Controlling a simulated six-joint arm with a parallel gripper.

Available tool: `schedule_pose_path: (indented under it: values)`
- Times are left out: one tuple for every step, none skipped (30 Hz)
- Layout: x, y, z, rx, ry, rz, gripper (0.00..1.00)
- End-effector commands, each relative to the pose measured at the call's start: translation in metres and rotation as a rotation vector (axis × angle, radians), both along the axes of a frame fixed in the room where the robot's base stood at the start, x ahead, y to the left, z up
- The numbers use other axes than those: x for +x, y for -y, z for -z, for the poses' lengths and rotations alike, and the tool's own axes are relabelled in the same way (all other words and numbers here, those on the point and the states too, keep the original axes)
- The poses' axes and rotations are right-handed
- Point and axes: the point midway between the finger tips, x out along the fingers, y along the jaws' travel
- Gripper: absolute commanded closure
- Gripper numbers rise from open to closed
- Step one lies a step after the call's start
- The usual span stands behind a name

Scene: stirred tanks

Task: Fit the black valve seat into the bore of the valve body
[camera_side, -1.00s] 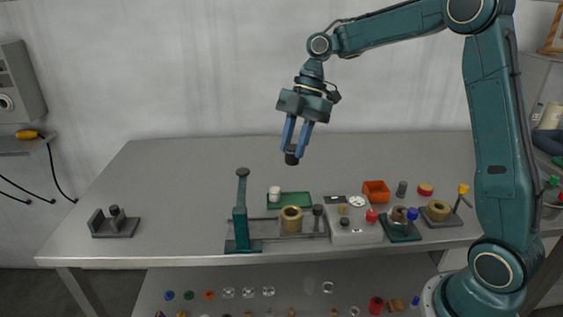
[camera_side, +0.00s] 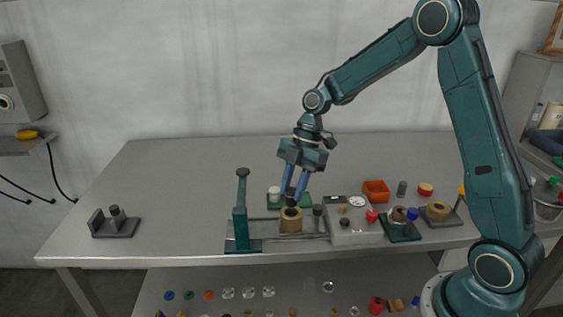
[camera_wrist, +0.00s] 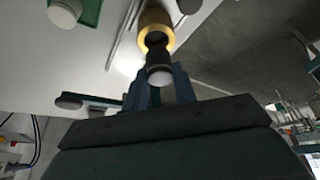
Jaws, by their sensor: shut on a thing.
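The valve body is a short brass-coloured cylinder (camera_side: 291,222) with an open bore, standing on a grey rail fixture in the side view. It also shows in the wrist view (camera_wrist: 154,19), its bore facing the camera. My gripper (camera_side: 291,200) is just above it, pointing down with a slight tilt. It is shut on the black valve seat (camera_wrist: 158,65), a small dark cylinder between the blue fingers. In the wrist view the seat overlaps the near edge of the bore. I cannot tell whether its lower end has entered the bore.
A green post (camera_side: 241,212) stands close left of the valve body. A green tray (camera_side: 313,197) with a white cylinder (camera_side: 274,194) lies behind. An orange bin (camera_side: 376,191) is at the back. The left table is mostly clear.

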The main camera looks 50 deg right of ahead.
Motion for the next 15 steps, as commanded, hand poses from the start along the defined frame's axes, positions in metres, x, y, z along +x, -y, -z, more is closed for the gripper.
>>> schedule_pose_path:
  values:
    - [0.000,0.000,0.003,0.001,-0.002,0.000,0.95]
    - [0.000,0.000,0.006,0.001,-0.002,0.000,0.95]
    - [-0.001,0.000,0.010,0.000,-0.004,0.001,0.95]
    - [-0.001,0.000,0.013,0.000,-0.005,0.001,0.95]
    - [-0.001,0.000,0.017,0.000,-0.004,0.000,0.95]
    - [-0.001,0.000,0.022,0.001,-0.004,0.000,0.95]
    - [-0.001,0.000,0.025,0.001,-0.004,0.000,0.95]
    - [-0.001,0.000,0.029,0.001,-0.004,0.000,0.95]
    - [-0.001,0.000,0.033,0.001,-0.004,0.001,0.95]
    - [-0.001,0.000,0.036,0.000,-0.004,0.000,0.95]
    - [-0.001,0.000,0.038,0.000,-0.004,0.000,0.95]
    - [-0.001,0.000,0.040,-0.001,-0.002,0.000,0.95]
    - [-0.001,0.000,0.040,-0.001,-0.001,0.001,0.95]
    - [0.000,0.000,0.041,-0.001,-0.001,0.001,0.95]
    - [0.000,0.000,0.041,-0.001,0.000,0.001,0.95]
